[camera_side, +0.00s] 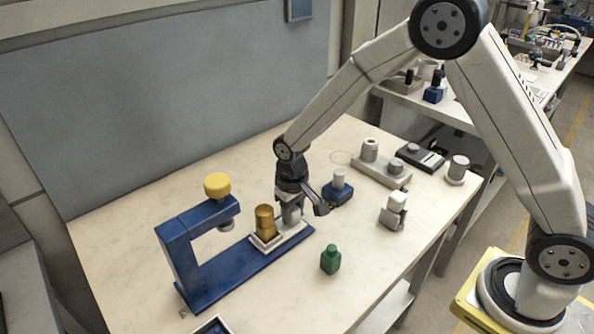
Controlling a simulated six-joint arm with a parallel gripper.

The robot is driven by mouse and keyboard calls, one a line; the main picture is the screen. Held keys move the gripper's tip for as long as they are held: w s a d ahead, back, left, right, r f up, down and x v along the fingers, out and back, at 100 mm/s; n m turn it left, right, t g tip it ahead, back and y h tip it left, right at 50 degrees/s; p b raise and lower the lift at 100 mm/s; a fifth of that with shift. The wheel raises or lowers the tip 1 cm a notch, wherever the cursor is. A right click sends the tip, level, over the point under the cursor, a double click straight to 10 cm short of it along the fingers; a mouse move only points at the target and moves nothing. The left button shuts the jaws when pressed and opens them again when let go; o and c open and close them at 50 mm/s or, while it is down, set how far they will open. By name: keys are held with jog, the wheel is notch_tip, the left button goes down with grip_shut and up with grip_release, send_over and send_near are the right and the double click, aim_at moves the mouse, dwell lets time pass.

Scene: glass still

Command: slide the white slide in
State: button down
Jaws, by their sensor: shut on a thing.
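The white slide (291,235) lies on the blue base of a C-shaped stand (225,276), toward its right end. A gold cylinder (264,222) stands upright at the slide's left part. My gripper (292,211) points down over the slide's right part and is shut on its pale upright handle; the fingers partly hide it. The stand's upper arm carries a yellow knob (217,186) on top and a small grey piece (227,225) below. The slide is to the right of that piece, with bare blue base between them.
A green bottle (330,260) stands in front of the stand. A blue block with a pale top (338,190) is close to the right of my gripper. Grey fixtures (382,170) stand farther back right. The table's front middle is clear; a dark tray (213,326) is at the bottom edge.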

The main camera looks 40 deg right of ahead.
aim_at(260, 238)
dwell(0.4)
jog(key=a, duration=0.9)
jog(key=shift+a, duration=0.3)
jog(key=shift+c, duration=1.4)
grip_release()
jog(key=shift+a, duration=0.1)
jog(key=shift+r, duration=0.1)
jog(key=shift+r, duration=3.85)
